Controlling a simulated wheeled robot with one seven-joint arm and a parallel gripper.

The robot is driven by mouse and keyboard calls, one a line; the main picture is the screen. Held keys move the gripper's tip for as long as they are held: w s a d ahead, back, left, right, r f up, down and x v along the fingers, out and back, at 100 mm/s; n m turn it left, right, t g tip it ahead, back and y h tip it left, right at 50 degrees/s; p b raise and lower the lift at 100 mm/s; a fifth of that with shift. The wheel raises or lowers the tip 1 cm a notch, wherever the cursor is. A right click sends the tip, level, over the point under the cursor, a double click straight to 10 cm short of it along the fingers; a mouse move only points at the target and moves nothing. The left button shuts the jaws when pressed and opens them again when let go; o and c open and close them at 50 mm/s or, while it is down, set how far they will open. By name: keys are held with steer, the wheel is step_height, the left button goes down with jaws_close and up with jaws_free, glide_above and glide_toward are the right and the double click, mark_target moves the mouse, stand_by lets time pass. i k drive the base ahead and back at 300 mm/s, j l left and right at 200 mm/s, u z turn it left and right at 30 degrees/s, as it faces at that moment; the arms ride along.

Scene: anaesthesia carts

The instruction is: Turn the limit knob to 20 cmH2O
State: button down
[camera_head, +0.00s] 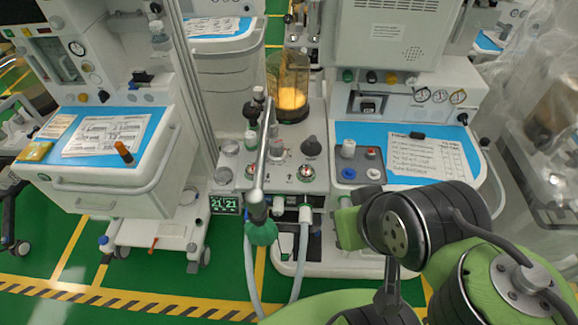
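The breathing-circuit block (240,183) stands in the middle of the head view, on the front of the central anaesthesia cart. I cannot tell which is the limit knob, and no scale is readable. A small display (226,203) at the block's lower left shows green digits that look like 21 and 21. My green and black arm fills the lower right; no gripper fingers are visible, and nothing of mine visibly touches the knobs.
A metal bar (262,150) with a green bag (262,233) below it crosses in front of the block. Hoses (298,262) hang beneath. A blue worktop (349,131) with papers lies right. Another cart (100,193) stands left. Green floor (40,245) shows between them.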

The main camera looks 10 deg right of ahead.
mark_target(276, 146)
steer(key=k+j, duration=0.15)
steer(key=j, duration=0.25)
steer(key=k+j, duration=0.1)
steer(key=j, duration=0.35)
steer(key=k+j, duration=0.15)
steer(key=j, duration=0.25)
steer(key=k+j, duration=0.15)
steer(key=j, duration=0.3)
